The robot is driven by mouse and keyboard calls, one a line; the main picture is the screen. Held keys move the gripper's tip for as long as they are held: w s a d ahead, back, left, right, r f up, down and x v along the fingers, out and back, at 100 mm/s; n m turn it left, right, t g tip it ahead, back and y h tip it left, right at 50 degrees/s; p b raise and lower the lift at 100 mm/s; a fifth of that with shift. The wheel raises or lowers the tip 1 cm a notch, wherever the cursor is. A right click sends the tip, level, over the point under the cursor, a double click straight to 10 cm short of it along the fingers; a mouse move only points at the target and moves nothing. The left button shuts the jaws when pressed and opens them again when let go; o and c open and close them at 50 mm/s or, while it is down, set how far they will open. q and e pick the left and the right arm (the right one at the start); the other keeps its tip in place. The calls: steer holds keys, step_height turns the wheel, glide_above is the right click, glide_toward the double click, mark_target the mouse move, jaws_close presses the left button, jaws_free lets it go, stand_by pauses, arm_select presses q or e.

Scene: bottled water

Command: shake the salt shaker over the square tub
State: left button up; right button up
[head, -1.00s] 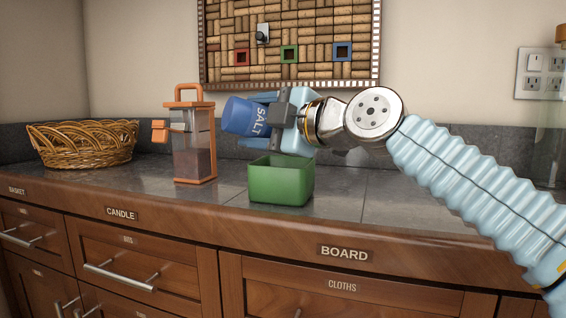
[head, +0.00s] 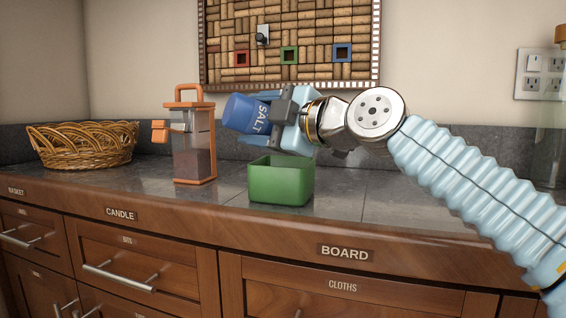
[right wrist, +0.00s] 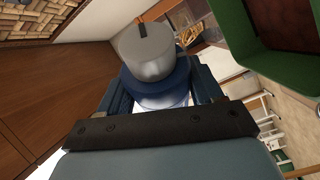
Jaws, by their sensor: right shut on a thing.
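The blue salt shaker (head: 243,113), marked SALT, is held tilted on its side above the green square tub (head: 281,184). My right gripper (head: 266,115) is shut on it. The shaker's far end points left and sits up and left of the tub's opening. In the right wrist view the shaker (right wrist: 150,62) shows a grey end and a blue body between the fingers. The tub (right wrist: 262,50) shows at the upper right there. The tub's inside is mostly hidden in the head view. My left gripper is not in view.
An orange-framed clear dispenser (head: 194,145) stands close left of the tub. A wicker basket (head: 82,146) is farther left. A glass jar (head: 549,145) stands at the right edge. The counter (head: 390,200) right of the tub is clear.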

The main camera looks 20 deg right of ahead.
steer(key=shift+w+d+r+m+t+b, duration=0.1)
steer(key=shift+d+r+m+t+b, duration=0.15)
steer(key=shift+m+b, duration=0.3)
steer(key=shift+d+r+m+t+b, duration=0.15)
steer(key=shift+r+m+t+b, duration=0.1)
steer(key=shift+m+b, duration=0.3)
stand_by(2.6)
